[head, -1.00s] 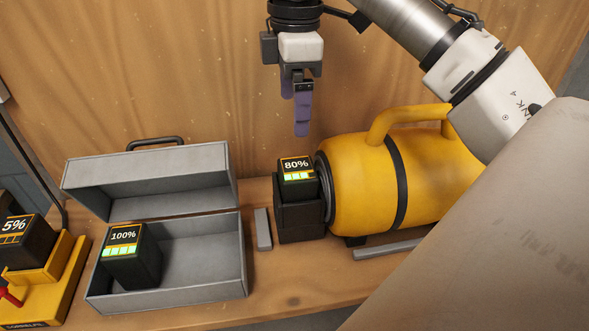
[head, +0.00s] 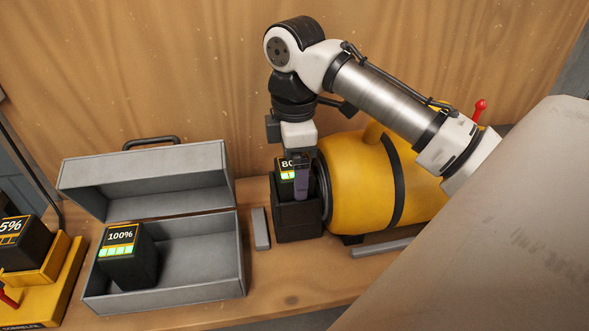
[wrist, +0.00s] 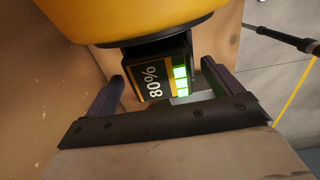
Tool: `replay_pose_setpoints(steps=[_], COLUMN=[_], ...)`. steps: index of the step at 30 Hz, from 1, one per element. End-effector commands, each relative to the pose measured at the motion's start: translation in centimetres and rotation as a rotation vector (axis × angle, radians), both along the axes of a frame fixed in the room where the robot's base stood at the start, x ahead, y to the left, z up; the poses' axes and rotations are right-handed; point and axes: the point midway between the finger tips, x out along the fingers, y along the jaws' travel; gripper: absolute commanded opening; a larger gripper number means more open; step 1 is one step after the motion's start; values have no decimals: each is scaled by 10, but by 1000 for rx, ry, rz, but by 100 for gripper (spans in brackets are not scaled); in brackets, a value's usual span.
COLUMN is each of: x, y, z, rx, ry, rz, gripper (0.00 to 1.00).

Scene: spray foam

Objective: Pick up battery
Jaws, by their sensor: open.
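Several batteries are in view. The one marked 80% (head: 287,174) sits upright in a dark holder (head: 296,222) at the end of the yellow tank. My gripper (head: 300,182) is lowered over this battery, and one purple finger hides part of its label. In the wrist view the 80% battery (wrist: 162,78) shows between the two open fingers, with a gap beside it; I see no grip on it. The battery marked 100% (head: 127,262) stands in the open grey case. The battery marked 5% (head: 22,243) sits in a yellow charger at the left edge.
The yellow tank (head: 360,185) stands right of the holder. The open grey case (head: 195,270) is on the left, its lid (head: 150,180) raised. Small grey bars lie on the wooden table (head: 270,285). A wooden wall (head: 150,60) is behind.

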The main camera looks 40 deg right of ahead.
Motion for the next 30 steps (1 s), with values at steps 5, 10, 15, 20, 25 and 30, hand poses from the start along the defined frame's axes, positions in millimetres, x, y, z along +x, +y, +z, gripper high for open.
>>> replay_pose_setpoints(steps=[5, 10, 15, 20, 25, 30], x=[0, 0, 0, 0, 0, 0], y=[0, 0, 0, 0, 0, 0], z=[-9, -9, -9, -9, -8, -8], rx=[0, -1, -1, -1, -1, -1], ry=[0, -1, -1, -1, -2, -2], rz=[0, 0, 1, 0, 0, 1], gripper=[91, 90, 67, 46, 32, 32])
